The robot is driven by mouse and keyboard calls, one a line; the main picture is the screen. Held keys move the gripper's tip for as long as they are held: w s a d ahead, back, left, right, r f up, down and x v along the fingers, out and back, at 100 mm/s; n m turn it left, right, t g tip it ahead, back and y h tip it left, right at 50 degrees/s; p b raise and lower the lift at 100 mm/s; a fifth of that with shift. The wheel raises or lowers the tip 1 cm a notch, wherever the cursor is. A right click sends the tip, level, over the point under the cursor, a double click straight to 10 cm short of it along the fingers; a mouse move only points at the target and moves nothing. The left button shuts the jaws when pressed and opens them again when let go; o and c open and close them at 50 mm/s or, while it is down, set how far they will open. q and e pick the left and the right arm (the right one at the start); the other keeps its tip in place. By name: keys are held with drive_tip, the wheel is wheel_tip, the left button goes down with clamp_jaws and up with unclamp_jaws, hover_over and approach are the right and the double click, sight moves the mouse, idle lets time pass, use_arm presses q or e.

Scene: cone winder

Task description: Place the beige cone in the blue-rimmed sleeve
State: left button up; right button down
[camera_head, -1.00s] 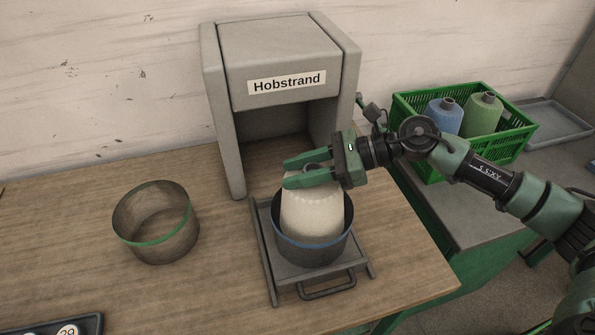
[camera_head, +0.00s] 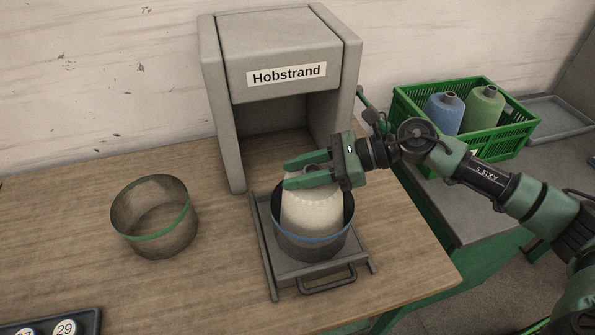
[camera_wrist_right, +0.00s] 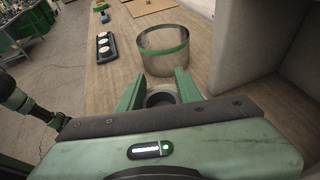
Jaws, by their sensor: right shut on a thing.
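The beige cone (camera_head: 311,211) stands upright inside the blue-rimmed sleeve (camera_head: 312,247), its upper part above the rim. The sleeve sits on a grey sliding tray (camera_head: 262,230) in front of the grey Hobstrand machine (camera_head: 283,62). My right gripper (camera_head: 307,171) is shut on the cone's top, its green fingers on either side of the tip. In the right wrist view the fingers (camera_wrist_right: 160,90) flank the cone's dark hollow tip (camera_wrist_right: 160,98). The cone's base is hidden by the sleeve wall, so I cannot tell if it touches the bottom. My left gripper is not in view.
An empty green-rimmed sleeve (camera_head: 155,222) stands on the wooden table to the left. A dark tray with numbered round pieces (camera_head: 62,328) lies at the front left. A green crate (camera_head: 470,150) at the right holds a blue cone (camera_head: 445,114) and a green cone (camera_head: 484,108).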

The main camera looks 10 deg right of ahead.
drive_tip(key=shift+r, duration=0.15)
drive_tip(key=c, duration=1)
unclamp_jaws()
drive_tip(key=shift+o, duration=0.2)
drive_tip(key=shift+r+p, duration=0.3)
drive_tip(key=shift+p, duration=0.25)
drive_tip(key=shift+r+p, duration=0.5)
drive_tip(key=shift+p, duration=0.1)
drive_tip(key=shift+s+d+f+b, duration=0.15)
drive_tip(key=shift+d+f+b, duration=0.15)
drive_tip(key=shift+d+b, duration=0.55)
drive_tip(key=b+v, duration=0.4)
drive_tip(key=v, duration=0.6)
drive_tip(key=shift+r, duration=0.4)
